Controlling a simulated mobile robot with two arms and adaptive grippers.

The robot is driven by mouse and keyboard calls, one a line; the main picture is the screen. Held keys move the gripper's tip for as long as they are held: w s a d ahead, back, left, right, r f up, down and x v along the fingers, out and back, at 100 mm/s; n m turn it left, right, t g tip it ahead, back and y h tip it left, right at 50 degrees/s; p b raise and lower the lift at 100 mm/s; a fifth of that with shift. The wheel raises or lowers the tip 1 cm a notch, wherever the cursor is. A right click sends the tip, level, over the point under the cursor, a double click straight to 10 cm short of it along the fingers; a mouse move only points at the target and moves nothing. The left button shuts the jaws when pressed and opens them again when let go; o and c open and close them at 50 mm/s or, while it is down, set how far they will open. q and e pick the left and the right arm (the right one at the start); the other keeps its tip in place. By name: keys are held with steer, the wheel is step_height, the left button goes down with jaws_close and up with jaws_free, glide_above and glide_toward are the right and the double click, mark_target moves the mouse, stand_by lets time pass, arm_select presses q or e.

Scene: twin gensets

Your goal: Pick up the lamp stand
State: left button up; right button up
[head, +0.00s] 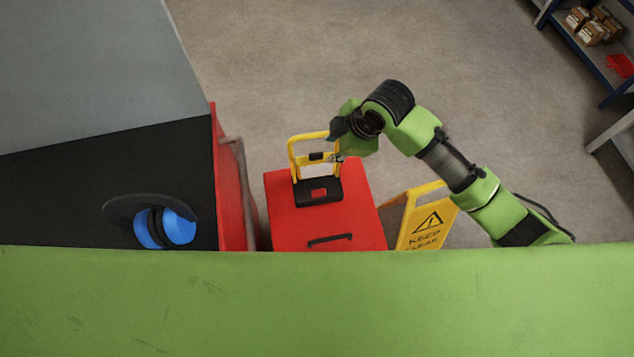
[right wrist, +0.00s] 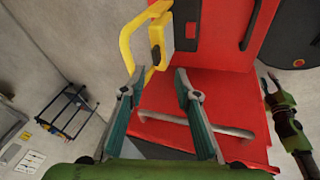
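The lamp stand (head: 293,153), a yellow tube frame on a black base, stands upright on a red box (head: 355,207). In the right wrist view its yellow frame (right wrist: 128,45) shows at the upper middle. My right gripper (head: 338,157) is at the frame's right side in the head view, overlapping its upper right edge. In the right wrist view its two fingers (right wrist: 156,83) are spread apart, with the frame's lower end near the left fingertip. I cannot tell whether they touch. My left gripper does not show in the head view; a green and black arm part at the wrist view's right edge is unclear.
A yellow warning sign (head: 424,222) stands right of the red box. Blue earmuffs (head: 168,228) lie on a black surface at the left. A shelf with boxes (head: 592,32) is at the upper right. Open floor (head: 300,70) lies behind the box.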

mark_target(317, 158)
steer(key=p+x, duration=0.1)
steer(key=x, duration=1.1)
steer(key=shift+w+a, duration=0.1)
steer(key=shift+a, duration=0.1)
